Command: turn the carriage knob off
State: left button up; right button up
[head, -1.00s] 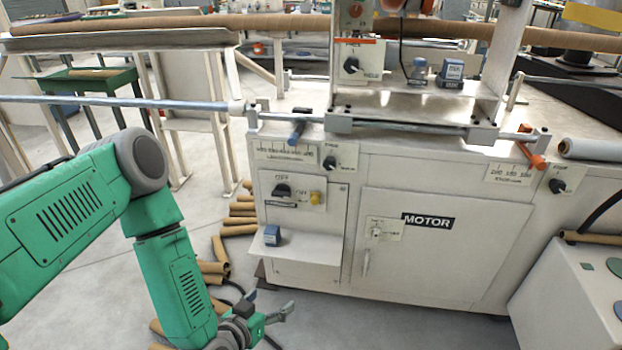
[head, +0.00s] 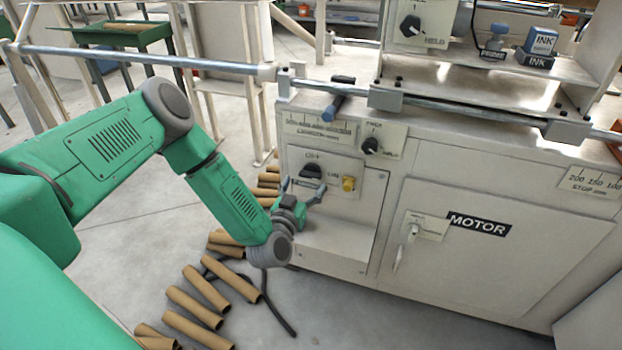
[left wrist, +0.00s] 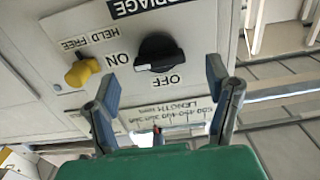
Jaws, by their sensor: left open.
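The carriage knob (head: 312,171) is a black rotary knob on the left panel of the white machine, with OFF and ON labels. In the left wrist view the same knob (left wrist: 158,52) appears upside down, with a small white mark at its lower left; its exact setting is hard to tell. My left gripper (head: 304,188) is open and empty just in front of the panel. In the left wrist view its two fingers (left wrist: 161,76) are spread, with the knob beyond and between them, apart from both. My right gripper is not in view.
A yellow knob (head: 348,183) marked HELD FREE sits beside the carriage knob. A shelf (head: 345,240) juts out below the panel. A black knob (head: 371,145) and a blue-ended handle (head: 338,98) are above. Cardboard tubes (head: 195,303) lie on the floor.

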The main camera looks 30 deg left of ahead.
aim_at(308, 175)
pick_arm(q)
jog(key=b+x, duration=0.1)
jog(key=x, duration=0.3)
jog(key=shift+a+f, duration=0.1)
jog(key=shift+w+r, duration=0.2)
jog(key=shift+w, duration=0.2)
jog(key=shift+f, duration=0.1)
jog(key=c, duration=1.2)
